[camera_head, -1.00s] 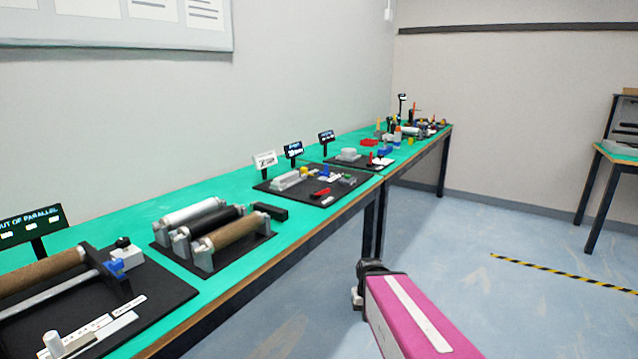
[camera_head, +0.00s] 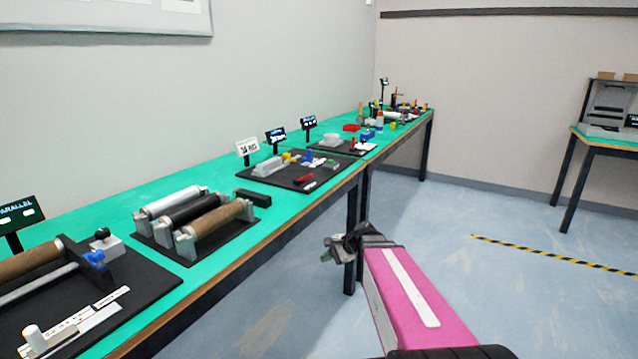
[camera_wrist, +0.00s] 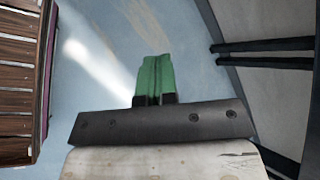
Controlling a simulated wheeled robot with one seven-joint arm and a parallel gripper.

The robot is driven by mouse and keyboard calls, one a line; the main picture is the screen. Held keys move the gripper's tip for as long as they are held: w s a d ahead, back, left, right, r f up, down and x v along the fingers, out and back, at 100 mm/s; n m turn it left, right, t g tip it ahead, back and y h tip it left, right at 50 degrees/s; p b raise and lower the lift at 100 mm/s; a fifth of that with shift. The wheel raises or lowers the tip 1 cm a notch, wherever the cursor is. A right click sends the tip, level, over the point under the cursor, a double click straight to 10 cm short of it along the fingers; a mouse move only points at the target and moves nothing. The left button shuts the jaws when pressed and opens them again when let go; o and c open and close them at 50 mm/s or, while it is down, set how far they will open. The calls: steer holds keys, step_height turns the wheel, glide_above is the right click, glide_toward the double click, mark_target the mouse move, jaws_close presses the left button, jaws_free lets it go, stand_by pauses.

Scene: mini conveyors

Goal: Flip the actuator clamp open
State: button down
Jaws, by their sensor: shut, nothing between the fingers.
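A small red part (camera_head: 303,180), perhaps a clamp handle, lies on a black board (camera_head: 283,182) on the long green bench. It is too small to tell whether it is the actuator clamp or how it stands. A blue and red item (camera_head: 367,136) sits farther along the bench. My gripper (camera_head: 327,250) is over the floor in front of the bench edge, apart from everything on it. In the wrist view its green fingers (camera_wrist: 155,76) are together with nothing between them, over blue floor.
The green bench (camera_head: 100,196) runs along the wall to the far corner. Nearer, three rollers (camera_head: 190,215) stand on a black board. A dark bench leg (camera_head: 351,235) is close to my gripper. The floor right of it is clear, with a striped tape line (camera_head: 560,255).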

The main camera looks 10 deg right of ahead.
steer(key=w+d+r+m+t+y, duration=0.1)
steer(key=w+r+m+t+y, duration=0.3)
steer(key=w+r+m, duration=0.3)
steer(key=m+t+y, duration=0.3)
steer(key=m+t, duration=0.2)
steer(key=m, duration=0.2)
glide_toward(319, 190)
step_height(319, 190, up, 3)
steer(key=shift+s+r, duration=0.15)
steer(key=shift+r, duration=0.05)
steer(key=shift+a, duration=0.1)
steer(key=x, duration=1)
steer(key=shift+r, duration=0.2)
steer(key=shift+r, duration=0.1)
steer(key=shift+r, duration=0.2)
